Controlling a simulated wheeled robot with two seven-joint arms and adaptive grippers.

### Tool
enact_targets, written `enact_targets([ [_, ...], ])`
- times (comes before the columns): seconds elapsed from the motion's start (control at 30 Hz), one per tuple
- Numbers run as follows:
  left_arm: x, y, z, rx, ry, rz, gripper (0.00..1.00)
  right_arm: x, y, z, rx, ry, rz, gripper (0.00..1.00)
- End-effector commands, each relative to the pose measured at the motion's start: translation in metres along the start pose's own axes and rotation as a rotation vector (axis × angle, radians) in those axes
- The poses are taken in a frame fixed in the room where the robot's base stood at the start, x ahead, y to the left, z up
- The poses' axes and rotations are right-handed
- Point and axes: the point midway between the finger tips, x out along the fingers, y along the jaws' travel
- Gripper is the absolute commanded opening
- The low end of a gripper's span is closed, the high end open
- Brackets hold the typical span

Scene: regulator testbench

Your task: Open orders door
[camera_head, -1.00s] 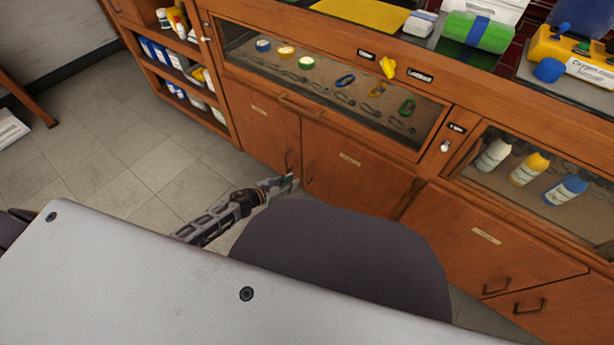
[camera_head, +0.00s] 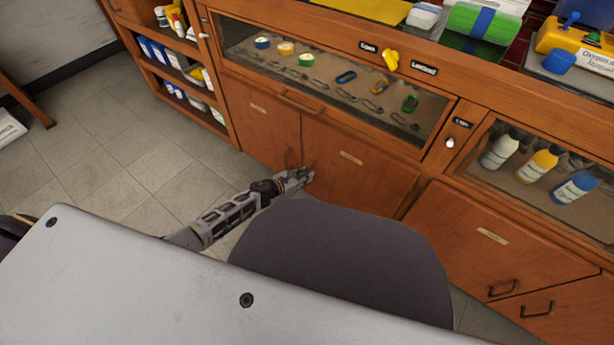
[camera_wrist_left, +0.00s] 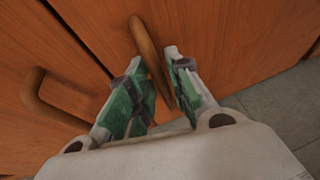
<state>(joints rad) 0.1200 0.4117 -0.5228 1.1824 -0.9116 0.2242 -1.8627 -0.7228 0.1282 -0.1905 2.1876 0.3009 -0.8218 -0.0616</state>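Two wooden cabinet doors, a left one (camera_head: 262,130) and a right one (camera_head: 357,173), sit side by side under the glass-fronted drawer. Each has a pale label too small to read, so I cannot tell which is the orders door. My left gripper (camera_head: 309,175) is at the right door's handle, by the seam. In the left wrist view, the left gripper (camera_wrist_left: 154,70) is open, with the curved brown handle (camera_wrist_left: 146,48) between its green-padded fingers. The neighbouring door's handle (camera_wrist_left: 36,97) is to the left, clear of the fingers. My right gripper is not in view.
The glass-fronted drawer (camera_head: 330,85) above holds several coloured rings. Open shelves (camera_head: 180,70) stand at the left, and a bottle compartment (camera_head: 535,170) is at the right. Tiled floor (camera_head: 110,160) is clear at the left.

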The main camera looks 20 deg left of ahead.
Motion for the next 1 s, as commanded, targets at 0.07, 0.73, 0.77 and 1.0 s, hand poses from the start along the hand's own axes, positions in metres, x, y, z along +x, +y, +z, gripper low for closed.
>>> enact_targets([
  [0.07, 0.0055, 0.0003, -0.0002, 0.0, 0.0, 0.0, 0.2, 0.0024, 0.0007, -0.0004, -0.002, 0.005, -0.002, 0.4],
  [0.73, 0.0107, -0.0001, 0.0005, 0.0, 0.0, 0.0, 0.0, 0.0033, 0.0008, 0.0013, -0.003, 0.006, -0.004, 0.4],
  [0.77, 0.0107, -0.0001, 0.0005, 0.0, 0.0, 0.0, 0.0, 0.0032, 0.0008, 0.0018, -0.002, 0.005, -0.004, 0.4],
  [1.0, 0.0106, -0.0004, 0.0004, 0.0, 0.0, -0.001, 0.0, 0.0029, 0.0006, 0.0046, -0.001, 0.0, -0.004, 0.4],
])
